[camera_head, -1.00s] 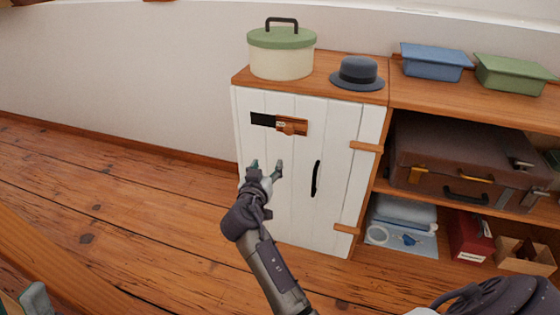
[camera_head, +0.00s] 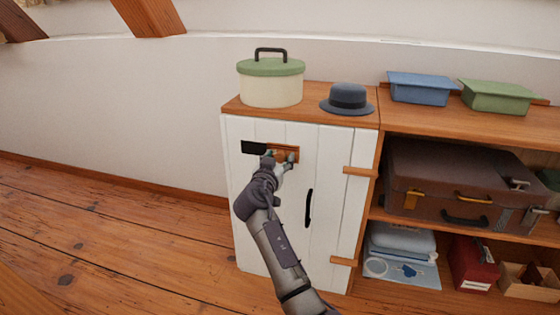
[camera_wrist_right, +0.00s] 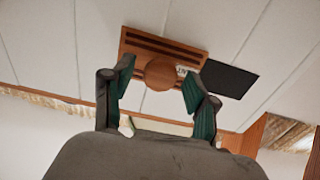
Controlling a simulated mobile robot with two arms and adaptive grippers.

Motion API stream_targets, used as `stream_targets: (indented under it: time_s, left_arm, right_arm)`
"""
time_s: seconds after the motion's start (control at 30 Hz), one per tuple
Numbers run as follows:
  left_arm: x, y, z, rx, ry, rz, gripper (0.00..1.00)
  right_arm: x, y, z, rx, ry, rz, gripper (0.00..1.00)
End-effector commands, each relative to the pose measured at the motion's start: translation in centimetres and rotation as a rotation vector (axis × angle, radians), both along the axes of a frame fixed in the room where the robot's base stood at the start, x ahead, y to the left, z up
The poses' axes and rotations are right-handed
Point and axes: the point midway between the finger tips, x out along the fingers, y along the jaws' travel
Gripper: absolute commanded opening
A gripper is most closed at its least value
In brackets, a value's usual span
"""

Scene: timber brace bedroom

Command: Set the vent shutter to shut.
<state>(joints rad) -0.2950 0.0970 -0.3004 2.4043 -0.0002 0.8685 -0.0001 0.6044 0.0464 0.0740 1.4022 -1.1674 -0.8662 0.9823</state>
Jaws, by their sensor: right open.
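The vent shutter is a small brown wooden slide (camera_head: 292,151) with a round knob, high on the white cabinet door. A dark vent opening (camera_head: 254,148) shows uncovered to its left. In the right wrist view the slide (camera_wrist_right: 140,42) has two dark grooves, its knob (camera_wrist_right: 161,73) and part of a white label; the dark opening (camera_wrist_right: 230,78) lies to its right there. My right gripper (camera_head: 277,156) is at the slide, open. In the wrist view its fingertips (camera_wrist_right: 158,82) stand either side of the knob; I cannot tell whether they touch it. My left gripper is not in view.
The cabinet door (camera_head: 285,215) has a black handle (camera_head: 309,207). On top stand a cream pot with a green lid (camera_head: 270,85) and a grey hat (camera_head: 347,99). Open shelves at right hold a brown suitcase (camera_head: 450,180). The floor at left is clear.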

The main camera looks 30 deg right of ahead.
Motion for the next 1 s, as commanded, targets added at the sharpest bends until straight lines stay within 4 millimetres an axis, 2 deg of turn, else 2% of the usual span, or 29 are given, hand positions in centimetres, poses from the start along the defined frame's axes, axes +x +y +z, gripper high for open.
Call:
stream_targets:
  time_s: [0.13, 0.43, 0.77, 1.0]
  left_arm:
    - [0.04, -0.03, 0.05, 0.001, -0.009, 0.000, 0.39]
    - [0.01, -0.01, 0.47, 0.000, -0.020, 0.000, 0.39]
    - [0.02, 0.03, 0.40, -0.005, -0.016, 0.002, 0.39]
    - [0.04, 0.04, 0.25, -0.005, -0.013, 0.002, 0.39]
  right_arm:
    - [0.58, -0.79, -0.01, 0.000, 0.000, -0.001, 0.58]
    - [0.68, -0.88, 0.02, 0.001, 0.001, -0.001, 0.57]
    - [0.66, -0.84, -0.01, 0.001, 0.001, 0.000, 0.02]
    - [0.69, -0.81, -0.05, 0.001, 0.001, 0.000, 0.00]
